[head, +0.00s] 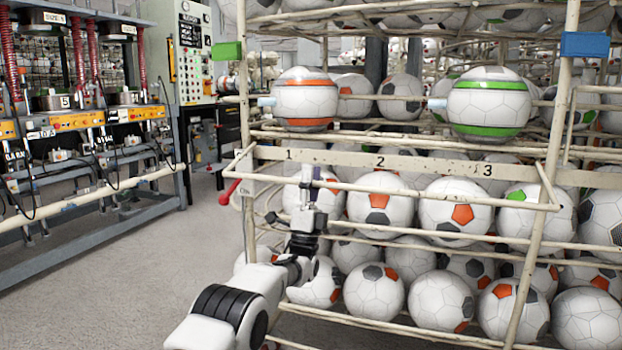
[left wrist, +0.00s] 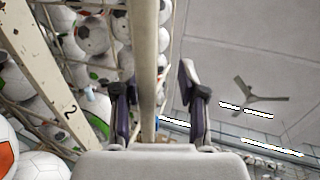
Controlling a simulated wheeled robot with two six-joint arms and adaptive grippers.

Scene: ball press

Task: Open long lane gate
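A cream rail that looks like the long lane gate (head: 420,190) runs across the front of the ball rack, standing out from it below the plate numbered 1, 2, 3 (head: 430,163). My left gripper (head: 311,176) points up at the rail near number 1. In the left wrist view, my left gripper (left wrist: 158,88) has its two purple-padded fingers apart. A cream bar (left wrist: 147,65) passes between them in that picture, nearer the left finger, with a gap to the right finger. I cannot tell whether either finger touches it. My right gripper is out of view.
Several soccer balls (head: 378,290) fill the rack behind and below the rail. An orange-striped ball (head: 303,100) and a green-striped ball (head: 488,105) sit above. A red knob (head: 229,192) sticks out left of the rack. Bare floor (head: 130,270) lies to the left.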

